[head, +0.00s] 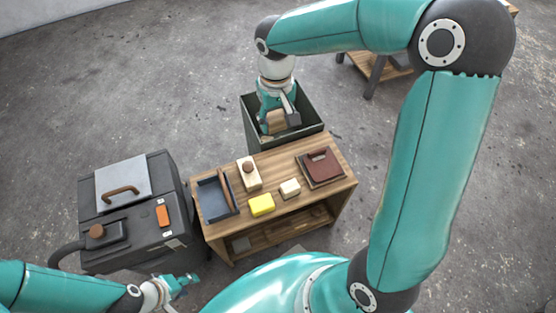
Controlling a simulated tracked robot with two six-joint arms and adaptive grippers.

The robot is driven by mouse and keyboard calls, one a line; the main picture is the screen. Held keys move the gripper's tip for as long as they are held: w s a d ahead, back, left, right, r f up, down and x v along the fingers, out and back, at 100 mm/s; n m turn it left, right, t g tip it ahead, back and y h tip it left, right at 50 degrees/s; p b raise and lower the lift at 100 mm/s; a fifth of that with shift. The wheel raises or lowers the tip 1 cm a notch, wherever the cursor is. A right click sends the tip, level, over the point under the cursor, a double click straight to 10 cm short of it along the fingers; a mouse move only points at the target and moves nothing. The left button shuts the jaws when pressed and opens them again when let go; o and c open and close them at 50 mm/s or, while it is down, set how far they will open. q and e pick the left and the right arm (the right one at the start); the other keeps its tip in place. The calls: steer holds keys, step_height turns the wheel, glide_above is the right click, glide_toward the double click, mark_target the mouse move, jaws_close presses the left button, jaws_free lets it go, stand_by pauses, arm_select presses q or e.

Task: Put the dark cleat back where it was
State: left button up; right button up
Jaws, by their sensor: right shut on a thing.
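My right gripper (279,122) reaches down into a dark green bin (312,113) behind the wooden table. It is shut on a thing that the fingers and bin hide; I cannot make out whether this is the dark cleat. A brownish patch shows between the fingers, either a held piece or the bin's inside. No dark cleat can be clearly made out elsewhere. My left gripper (180,284) is low at the bottom left, in front of the grey machine and away from the table; its finger opening is too small to judge.
The wooden table (338,194) bears a dark blue tray (214,198), a cream block with a brown knob (248,172), a yellow block (262,205), a small cream block (290,189) and a dark red piece (323,163) in a wooden frame. A grey machine (135,235) stands left.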

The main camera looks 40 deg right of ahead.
mark_target(278, 168)
steer(key=f+b, duration=0.3)
steer(key=f, duration=0.6)
steer(key=f+b, duration=0.3)
steer(key=f, duration=0.7)
steer(key=shift+s+d+f, duration=0.15)
steer(key=shift+s+f, duration=0.05)
steer(key=shift+f, duration=0.1)
steer(key=shift+f, duration=0.1)
steer(key=o, duration=1)
steer(key=shift+r, duration=0.45)
step_height(278, 168, up, 11)
steer(key=p, duration=0.4)
steer(key=shift+r, duration=0.2)
